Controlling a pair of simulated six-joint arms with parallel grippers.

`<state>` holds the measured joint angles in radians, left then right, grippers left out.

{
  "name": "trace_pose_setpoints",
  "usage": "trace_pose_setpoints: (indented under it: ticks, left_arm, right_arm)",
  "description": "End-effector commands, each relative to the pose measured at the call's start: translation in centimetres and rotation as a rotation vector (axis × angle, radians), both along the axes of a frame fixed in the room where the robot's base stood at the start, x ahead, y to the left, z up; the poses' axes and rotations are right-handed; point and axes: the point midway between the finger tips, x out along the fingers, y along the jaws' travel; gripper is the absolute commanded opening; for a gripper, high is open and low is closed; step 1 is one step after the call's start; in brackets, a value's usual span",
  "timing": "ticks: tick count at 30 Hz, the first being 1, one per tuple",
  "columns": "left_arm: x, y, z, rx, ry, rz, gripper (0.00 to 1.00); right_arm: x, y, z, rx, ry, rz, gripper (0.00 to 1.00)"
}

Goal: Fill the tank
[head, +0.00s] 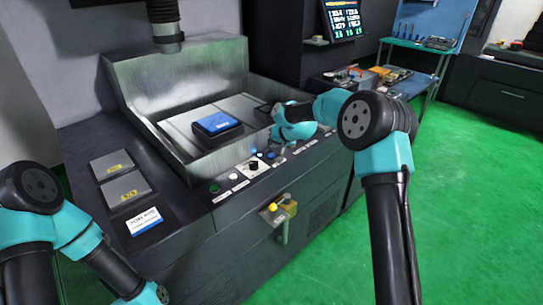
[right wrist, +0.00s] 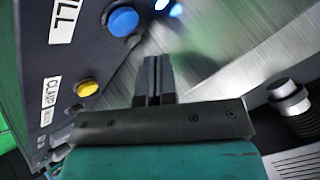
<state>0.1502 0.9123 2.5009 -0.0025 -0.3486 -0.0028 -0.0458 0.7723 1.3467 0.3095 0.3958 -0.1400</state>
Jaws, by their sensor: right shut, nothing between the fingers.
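The tank (head: 175,77) is an open metal basin with a dark blue block (head: 216,124) inside. I see no liquid surface in it. The control panel runs along its front edge. In the right wrist view a blue button (right wrist: 123,20) sits beside a label ending in "ILL", and a yellow button (right wrist: 87,88) sits beside "CLAMP". The blue button also shows in the head view (head: 271,155). My right gripper (right wrist: 155,62) is shut and empty, close to the panel, its tips apart from the blue button in the picture. My left gripper is out of view; only its arm shows at lower left.
A black knob (head: 253,165) and a green button (head: 215,188) are on the same panel. A dark machine head (head: 168,38) hangs above the tank. The green floor at right is clear.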

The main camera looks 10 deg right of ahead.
Motion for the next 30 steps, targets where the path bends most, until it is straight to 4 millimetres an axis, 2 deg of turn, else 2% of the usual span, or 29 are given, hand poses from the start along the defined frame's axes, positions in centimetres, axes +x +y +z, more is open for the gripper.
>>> trace_pose_setpoints:
  ticks: [12,30]
  left_arm:
    - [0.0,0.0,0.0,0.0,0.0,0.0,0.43]
    - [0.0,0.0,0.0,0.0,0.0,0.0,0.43]
  right_arm:
    - [0.0,0.0,3.1,0.0,-0.001,-0.001,0.0]
    - [0.0,0.0,3.1,0.001,0.001,-0.003,0.0]
